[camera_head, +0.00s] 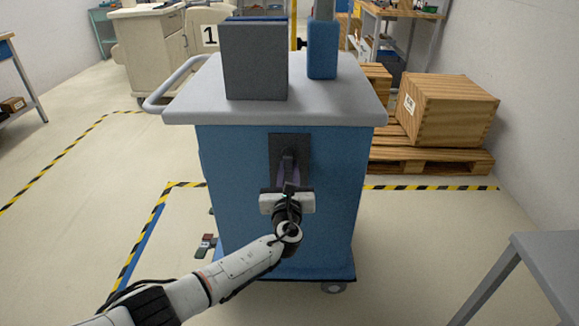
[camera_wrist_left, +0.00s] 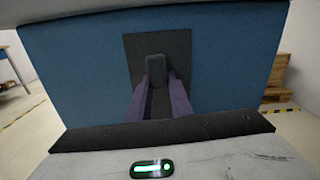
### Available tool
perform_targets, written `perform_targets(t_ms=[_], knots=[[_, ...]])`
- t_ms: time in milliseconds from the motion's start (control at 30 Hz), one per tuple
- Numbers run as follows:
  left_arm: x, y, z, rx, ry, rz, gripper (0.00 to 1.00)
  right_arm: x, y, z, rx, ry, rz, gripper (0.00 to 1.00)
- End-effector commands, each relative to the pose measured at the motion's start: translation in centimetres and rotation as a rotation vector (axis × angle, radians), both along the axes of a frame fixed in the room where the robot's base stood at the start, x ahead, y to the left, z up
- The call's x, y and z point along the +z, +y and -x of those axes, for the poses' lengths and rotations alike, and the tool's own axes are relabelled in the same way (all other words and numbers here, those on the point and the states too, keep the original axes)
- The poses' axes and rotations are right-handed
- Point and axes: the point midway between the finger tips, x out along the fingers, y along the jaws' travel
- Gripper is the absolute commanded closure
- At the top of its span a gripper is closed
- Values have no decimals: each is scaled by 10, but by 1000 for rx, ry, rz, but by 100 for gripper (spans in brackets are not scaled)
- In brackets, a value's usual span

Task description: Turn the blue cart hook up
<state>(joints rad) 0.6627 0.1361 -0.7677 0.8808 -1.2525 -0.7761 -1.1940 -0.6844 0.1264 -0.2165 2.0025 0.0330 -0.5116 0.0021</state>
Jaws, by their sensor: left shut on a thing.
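The blue cart (camera_head: 235,190) stands in front of me, with a grey top and a push handle on its left side. A dark plate with the hook is on its front face. The hook (camera_wrist_left: 156,70) shows in the left wrist view as a dark block standing out from the dark plate (camera_wrist_left: 185,52). My left gripper (camera_head: 287,172) reaches the plate from below. In the left wrist view its two purple fingers (camera_wrist_left: 157,95) are shut on the hook, one on each side. The hook's lower part is partly hidden between the fingers. My right gripper is not in view.
A grey box (camera_head: 255,60) and a blue post base (camera_head: 322,50) stand on the cart top. Wooden crates on pallets (camera_head: 445,107) are at the right. A grey table (camera_head: 550,255) is at the lower right. The floor at the left is mostly clear.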

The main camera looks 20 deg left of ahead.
Motion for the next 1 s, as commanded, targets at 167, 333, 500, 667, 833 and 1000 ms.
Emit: perform_targets(t_ms=[167,333,500,667,833,1000], knots=[[-1,1,1,1,18,-56,100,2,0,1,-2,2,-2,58],[-1,1,1,2,24,-77,100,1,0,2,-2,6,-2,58],[-2,1,1,2,26,-83,100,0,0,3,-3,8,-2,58],[-2,1,1,1,26,-83,100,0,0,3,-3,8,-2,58],[-1,1,1,1,25,-82,64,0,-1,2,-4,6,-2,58],[-1,1,1,1,25,-81,62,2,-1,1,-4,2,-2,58]])
